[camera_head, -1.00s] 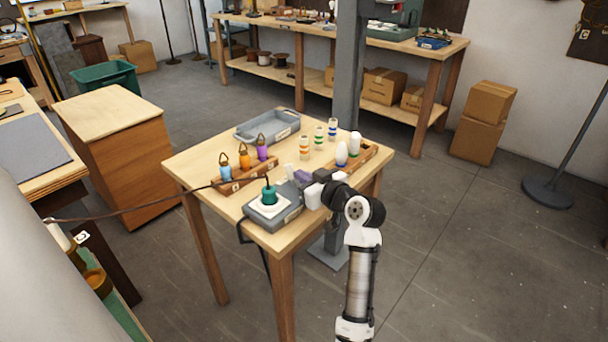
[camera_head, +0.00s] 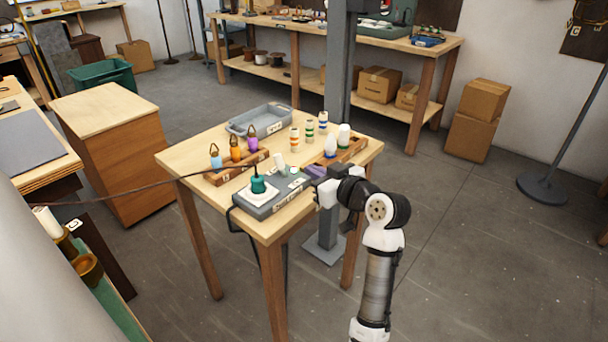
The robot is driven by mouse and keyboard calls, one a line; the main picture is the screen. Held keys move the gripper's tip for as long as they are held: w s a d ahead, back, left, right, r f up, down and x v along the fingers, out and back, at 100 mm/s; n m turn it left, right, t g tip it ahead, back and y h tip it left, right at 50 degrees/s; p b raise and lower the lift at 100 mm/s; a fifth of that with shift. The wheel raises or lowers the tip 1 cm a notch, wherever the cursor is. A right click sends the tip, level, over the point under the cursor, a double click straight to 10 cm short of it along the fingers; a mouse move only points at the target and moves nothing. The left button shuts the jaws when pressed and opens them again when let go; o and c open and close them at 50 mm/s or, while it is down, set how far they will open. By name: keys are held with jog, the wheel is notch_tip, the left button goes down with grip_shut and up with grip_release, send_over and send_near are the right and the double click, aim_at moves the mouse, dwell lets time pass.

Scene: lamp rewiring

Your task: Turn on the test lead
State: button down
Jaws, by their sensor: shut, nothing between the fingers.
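The test lead's grey box (camera_head: 270,207) sits at the near corner of the small wooden table. A teal plug (camera_head: 258,185) stands in its white round socket, with a dark cord running off left. A small pale green spot (camera_head: 293,170) shows by the box's far right end; I cannot tell whether it is a switch or a light. My gripper (camera_head: 311,174) is shut and empty, just right of the box. Its fingertips are small and partly hidden, and I cannot tell whether they touch the box.
A rack with blue, orange and purple lamps (camera_head: 236,151) stands behind the box. A grey post (camera_head: 338,65) rises behind the table.

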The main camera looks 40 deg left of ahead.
jog(key=shift+s+d+r+b, duration=0.15)
jog(key=shift+d+r, duration=0.1)
jog(key=shift+d, duration=0.3)
jog(key=shift+s+d+r+b, duration=0.1)
jog(key=shift+s+d+r, duration=0.15)
jog(key=shift+d, duration=0.35)
jog(key=shift+s+d+r+b, duration=0.1)
jog(key=shift+d+r, duration=0.2)
jog(key=shift+d, duration=0.25)
